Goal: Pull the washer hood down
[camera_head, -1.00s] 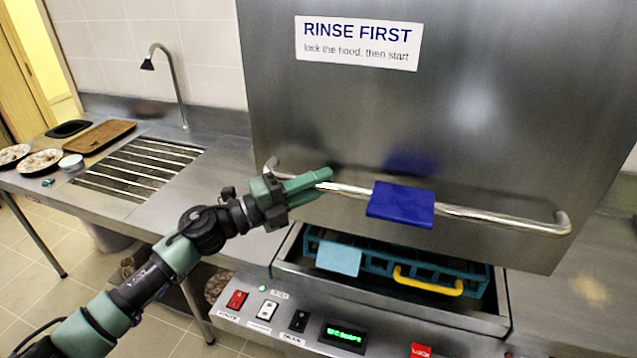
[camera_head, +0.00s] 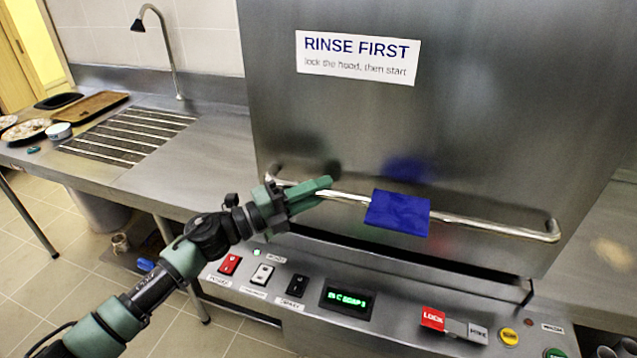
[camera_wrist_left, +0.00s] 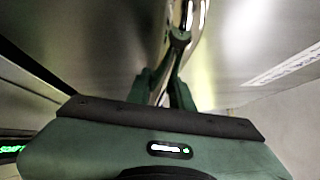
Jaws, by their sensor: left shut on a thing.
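The washer hood (camera_head: 500,130) is a large steel box front, lowered close to the machine's control panel (camera_head: 390,305). Only a narrow dark gap shows beneath it at the right. A chrome bar handle (camera_head: 490,226) runs across its lower front, with a blue pad (camera_head: 398,212) at its middle. My left gripper (camera_head: 318,190) is shut on the handle, left of the blue pad. In the left wrist view, the handle (camera_wrist_left: 190,18) runs away from between the fingers (camera_wrist_left: 167,92). My right gripper is not in view.
The panel carries red, white and black switches, a green display (camera_head: 347,301) and a red LOCK lever (camera_head: 433,318). At the left, a counter holds a drain grate (camera_head: 125,138), a brown tray (camera_head: 90,106), dishes and a tap (camera_head: 165,50).

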